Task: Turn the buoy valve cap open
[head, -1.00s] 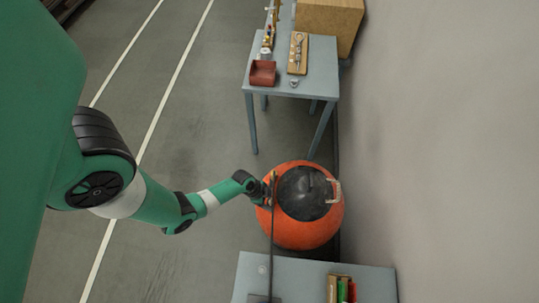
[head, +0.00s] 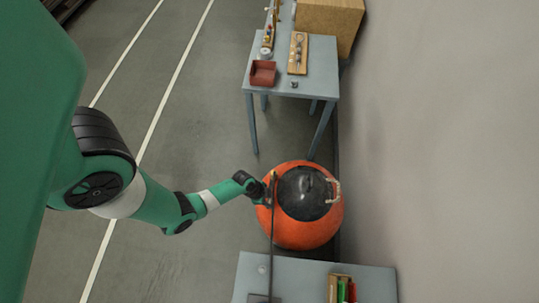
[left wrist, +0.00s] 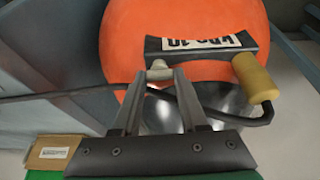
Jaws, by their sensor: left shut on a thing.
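The orange buoy (head: 312,235) stands on the floor between two tables, with a dark round top (head: 304,193). My left gripper (head: 269,190) is at the buoy's left side. In the left wrist view, the orange buoy (left wrist: 190,20) fills the upper middle. My left gripper (left wrist: 159,76) is shut on a small pale valve cap (left wrist: 159,67), which sits beside a dark bracket with a white label (left wrist: 202,42). The fingertips hide part of the cap, and its turn angle cannot be told. My right gripper is not in view.
A thin dark pole (head: 272,235) passes close to my gripper. A grey table (head: 315,275) stands in front, another table (head: 318,75) behind. The wall is close on the right; the floor on the left is clear.

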